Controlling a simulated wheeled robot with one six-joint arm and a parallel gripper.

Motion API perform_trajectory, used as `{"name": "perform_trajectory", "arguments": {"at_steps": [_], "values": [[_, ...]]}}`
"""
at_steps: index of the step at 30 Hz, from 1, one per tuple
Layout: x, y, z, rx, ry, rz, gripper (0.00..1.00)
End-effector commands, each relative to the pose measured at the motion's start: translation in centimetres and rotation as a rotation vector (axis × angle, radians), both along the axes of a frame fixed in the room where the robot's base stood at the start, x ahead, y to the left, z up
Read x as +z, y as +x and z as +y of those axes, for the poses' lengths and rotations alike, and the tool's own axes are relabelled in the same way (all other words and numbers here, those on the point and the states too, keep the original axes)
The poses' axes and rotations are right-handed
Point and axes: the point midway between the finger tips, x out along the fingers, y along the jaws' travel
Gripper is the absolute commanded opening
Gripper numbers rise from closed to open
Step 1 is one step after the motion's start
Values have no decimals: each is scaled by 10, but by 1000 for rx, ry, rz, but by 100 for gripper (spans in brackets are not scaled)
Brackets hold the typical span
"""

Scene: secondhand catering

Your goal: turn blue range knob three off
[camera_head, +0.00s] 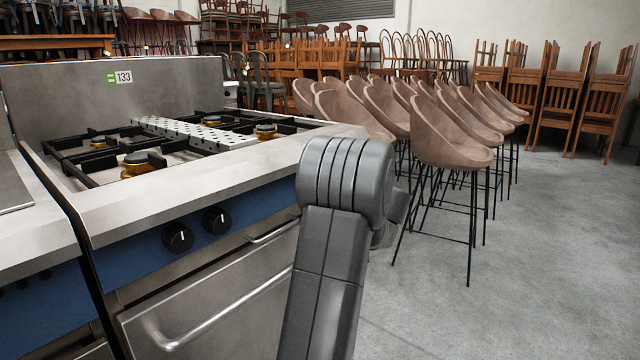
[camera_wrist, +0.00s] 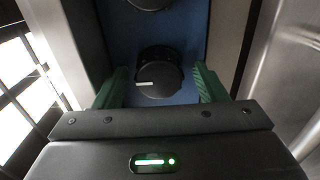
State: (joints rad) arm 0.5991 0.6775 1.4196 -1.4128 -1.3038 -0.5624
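The range's blue front panel (camera_head: 135,262) carries two visible black knobs, one on the left (camera_head: 178,238) and one to its right (camera_head: 216,221), each with a white mark. My arm hides the panel's right part and my gripper in the head view. In the wrist view, my gripper (camera_wrist: 160,88) is open, with its green fingers on either side of a black knob (camera_wrist: 160,72). A small gap shows between each finger and the knob. Its white mark points left in that picture. Another knob (camera_wrist: 148,3) is cut off at the top edge.
The steel range top (camera_head: 190,185) has burners and grates, with a tag reading 133 on its backguard (camera_head: 160,85). An oven handle (camera_head: 225,312) juts out below the panel. Brown bar stools (camera_head: 450,135) stand to the right. The grey floor (camera_head: 545,240) in front of them is clear.

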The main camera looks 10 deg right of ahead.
Motion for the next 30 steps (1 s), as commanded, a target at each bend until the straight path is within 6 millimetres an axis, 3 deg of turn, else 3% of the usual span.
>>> {"name": "perform_trajectory", "arguments": {"at_steps": [10,24,30], "values": [[2,-10,-8,-2,1,0,65],[3,-88,-70,-4,2,1,65],[1,-106,-83,-2,1,1,65]]}}
